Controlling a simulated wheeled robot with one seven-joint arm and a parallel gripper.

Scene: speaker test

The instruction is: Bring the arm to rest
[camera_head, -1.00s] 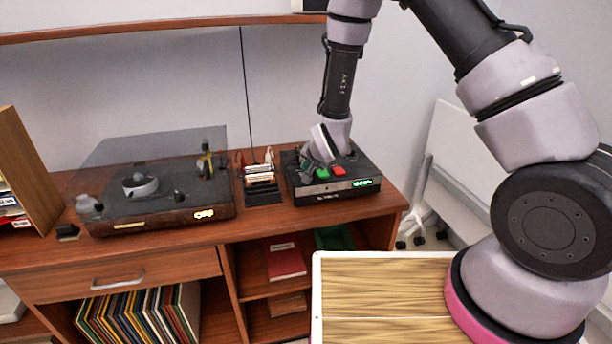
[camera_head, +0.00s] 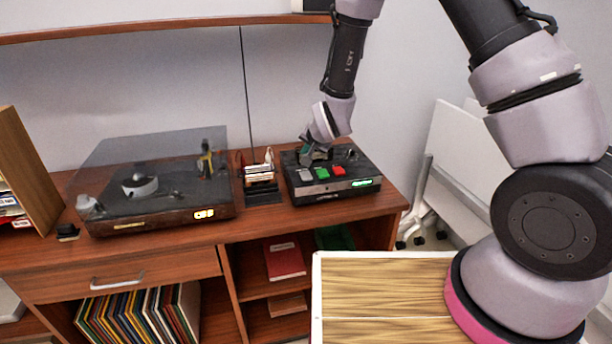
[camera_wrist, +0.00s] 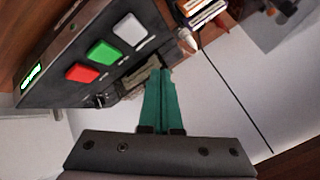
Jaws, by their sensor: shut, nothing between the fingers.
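My gripper (camera_head: 314,154) is above the left part of a black device (camera_head: 350,182) with grey, green and red buttons and a lit green display, on the wooden cabinet. In the wrist view its teal fingers (camera_wrist: 160,98) are together with nothing between them. The device also shows there (camera_wrist: 75,60), with its white button (camera_wrist: 130,29), green button (camera_wrist: 102,52) and red button (camera_wrist: 81,73) beside the fingers. I cannot tell whether the fingertips touch the device. My arm reaches in from the upper right.
A turntable (camera_head: 150,208) under a clear lid stands at left on the cabinet (camera_head: 150,262). A rack of cassettes (camera_head: 260,174) sits between it and the device. A wooden board (camera_head: 385,290) is in front. A white folded panel (camera_head: 455,160) leans at right.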

